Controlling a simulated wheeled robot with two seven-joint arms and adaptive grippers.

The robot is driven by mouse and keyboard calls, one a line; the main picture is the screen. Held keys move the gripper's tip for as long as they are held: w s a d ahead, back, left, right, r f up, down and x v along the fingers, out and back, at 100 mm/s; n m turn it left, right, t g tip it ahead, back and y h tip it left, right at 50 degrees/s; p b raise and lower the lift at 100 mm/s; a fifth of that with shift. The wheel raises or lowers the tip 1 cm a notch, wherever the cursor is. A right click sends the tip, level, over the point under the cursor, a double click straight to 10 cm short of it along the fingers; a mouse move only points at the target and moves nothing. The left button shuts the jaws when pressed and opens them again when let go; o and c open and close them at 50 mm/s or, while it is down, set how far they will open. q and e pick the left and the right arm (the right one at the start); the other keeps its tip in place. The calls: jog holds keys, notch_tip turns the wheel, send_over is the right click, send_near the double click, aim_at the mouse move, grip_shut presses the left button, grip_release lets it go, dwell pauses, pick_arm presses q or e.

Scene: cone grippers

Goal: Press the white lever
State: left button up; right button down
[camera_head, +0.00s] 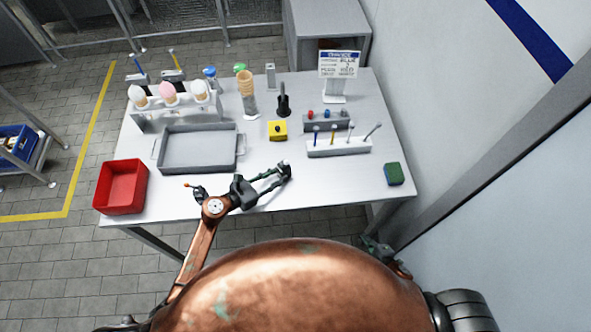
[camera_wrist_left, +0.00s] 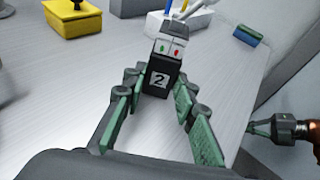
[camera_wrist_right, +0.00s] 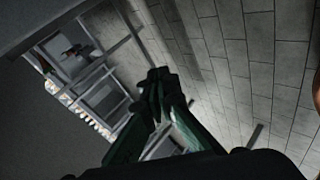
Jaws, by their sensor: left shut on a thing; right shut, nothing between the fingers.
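A white block (camera_head: 345,151) stands right of the table's middle and carries upright levers with coloured ends, including a blue one (camera_head: 316,135) and a yellow one (camera_head: 332,135). A pale, tilted lever (camera_head: 374,130) at its right end looks like the white lever. My left gripper (camera_head: 285,168) is in front of and left of this block, apart from it. In the left wrist view it is shut on a small dark box (camera_wrist_left: 160,77) marked 2, with a pale top bearing green and red marks. My right gripper (camera_wrist_right: 157,88) is shut and empty, away from the levers.
A grey block (camera_head: 327,121) with coloured knobs stands behind the levers, near a sign (camera_head: 338,65). A yellow box (camera_head: 277,131), a grey tray (camera_head: 197,168) and a red bin (camera_head: 121,188) lie left. A green-blue sponge (camera_head: 394,174) lies right. The front table right of my left gripper is clear.

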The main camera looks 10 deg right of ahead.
jog(key=w+a+r+n+y, duration=0.1)
jog(key=a+r+n+y, duration=0.3)
jog(key=a+r+n, duration=0.65)
jog(key=a+r+n+y, duration=0.3)
jog(key=a+r+n, duration=0.45)
jog(key=r, duration=0.65)
jog(key=w+a+r+n+t, duration=0.1)
jog(key=w+r+n, duration=0.3)
jog(key=r+n, duration=0.5)
notch_tip(320, 180, up, 4)
jog(key=shift+a+r+t+h, duration=0.15)
jog(key=shift+a+t+h, duration=0.15)
jog(key=shift+a+h, duration=0.15)
jog(key=shift+w, duration=0.1)
send_near(285, 163)
jog(key=shift+w+a+f, duration=1.25)
jog(key=shift+w+f, duration=0.7)
jog(key=shift+w, duration=0.4)
jog(key=shift+w+a+r, duration=0.2)
jog(key=shift+a+r, duration=0.1)
jog(key=shift+r, duration=0.15)
